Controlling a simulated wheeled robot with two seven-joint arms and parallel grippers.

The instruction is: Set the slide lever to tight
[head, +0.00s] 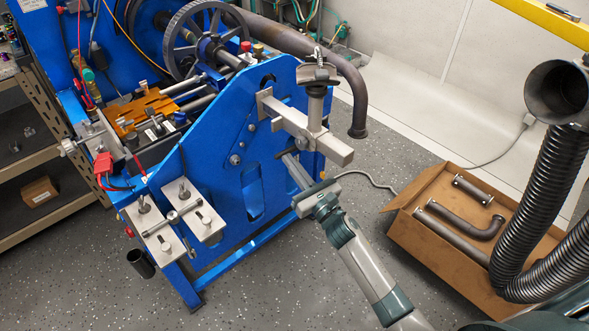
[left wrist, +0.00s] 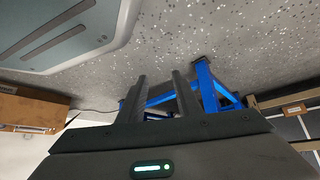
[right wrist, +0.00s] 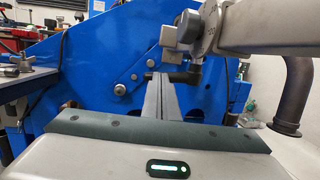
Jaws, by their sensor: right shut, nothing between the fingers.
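A grey metal slide arm (head: 318,139) sticks out from the upper edge of the blue engine stand (head: 226,146), with an upright post on it. In the right wrist view a short dark lever (right wrist: 186,77) juts sideways from the slide's post, just beyond my fingertips. In the head view this lever (head: 291,152) shows only as a small dark bar below the slide arm. My right gripper (head: 287,158) is shut and empty, its tips at or very near the lever; I cannot tell whether they touch. My left gripper (left wrist: 160,80) is open and empty, low over the floor.
A cardboard box (head: 408,222) with several pipes stands at right, beside a black corrugated exhaust hose (head: 540,195). A rusty pipe (head: 355,95) curves down behind the slide. Clamp plates (head: 157,228) sit at the stand's front left. Speckled floor is clear in front.

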